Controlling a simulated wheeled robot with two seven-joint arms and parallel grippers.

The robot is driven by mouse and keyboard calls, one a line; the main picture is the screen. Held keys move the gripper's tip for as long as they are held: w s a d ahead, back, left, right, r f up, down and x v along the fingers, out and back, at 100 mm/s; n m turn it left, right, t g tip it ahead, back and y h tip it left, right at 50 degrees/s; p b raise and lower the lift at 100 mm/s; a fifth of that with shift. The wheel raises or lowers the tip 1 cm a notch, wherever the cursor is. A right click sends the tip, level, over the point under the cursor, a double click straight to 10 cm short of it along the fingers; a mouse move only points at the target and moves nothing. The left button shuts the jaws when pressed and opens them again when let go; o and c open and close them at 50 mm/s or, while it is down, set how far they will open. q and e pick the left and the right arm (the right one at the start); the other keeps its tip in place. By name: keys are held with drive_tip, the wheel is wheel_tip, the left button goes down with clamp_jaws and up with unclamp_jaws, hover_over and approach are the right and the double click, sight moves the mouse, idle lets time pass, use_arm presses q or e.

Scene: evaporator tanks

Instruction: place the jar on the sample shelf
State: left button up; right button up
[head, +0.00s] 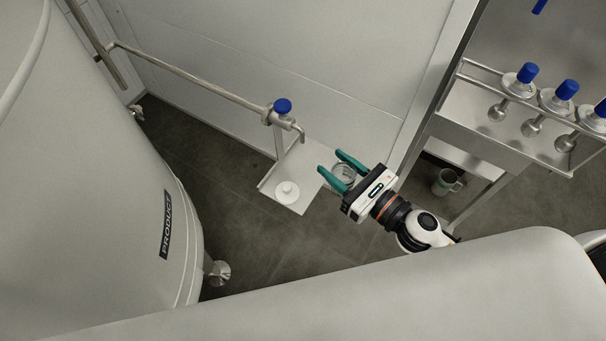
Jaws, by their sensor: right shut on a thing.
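The jar (344,174) is clear glass and stands between the teal fingers of my right gripper (332,164). The gripper is shut on it, and its fingers and body hide part of the jar. They are at the right side of a small pale metal shelf (297,206), which sits below a tap outlet; I take it as the sample shelf. From this angle I cannot tell whether the jar touches the shelf. A white round lid with a knob (287,192) lies on the shelf's left part. My left gripper is not in view.
A pipe with a blue-handled tap (282,106) reaches over the shelf. A large tank marked PRODUCT (181,225) fills the left. At right is a steel rack (480,128) with several blue-topped valves; a mug (446,182) is below it. Dark floor shows between.

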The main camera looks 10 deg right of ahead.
sight(345, 178)
drive_tip(key=f+n+g+y+b, duration=0.1)
drive_tip(key=f, duration=0.1)
drive_tip(key=d+f+n+g+y+b, duration=0.1)
drive_tip(key=f+y+b, duration=0.1)
drive_tip(key=d+f+n+g+y+b, duration=0.1)
drive_tip(key=f+n+g+b, duration=0.1)
drive_tip(key=shift+w+d+f+y, duration=0.2)
drive_tip(key=shift+w+d+y, duration=0.1)
drive_tip(key=shift+w, duration=0.1)
drive_tip(key=w+d+r+n+g+y+b, duration=0.25)
drive_tip(key=d+g+b, duration=0.2)
drive_tip(key=d, duration=0.25)
drive_tip(key=shift+n, duration=0.35)
drive_tip(key=p+x, duration=0.1)
drive_tip(key=x, duration=0.4)
drive_tip(key=p+x, duration=0.1)
drive_tip(key=x, duration=0.5)
drive_tip(key=p+x, duration=0.1)
drive_tip(key=x, duration=0.4)
drive_tip(key=shift+s+a+r, duration=0.25)
drive_tip(key=shift+a+r, duration=0.05)
drive_tip(key=shift+a, duration=0.15)
drive_tip(key=shift+w+a+f, duration=0.1)
drive_tip(key=shift+a, duration=0.15)
drive_tip(key=shift+f, duration=0.4)
wheel_tip(345, 178, down, 3)
drive_tip(key=shift+r, duration=0.1)
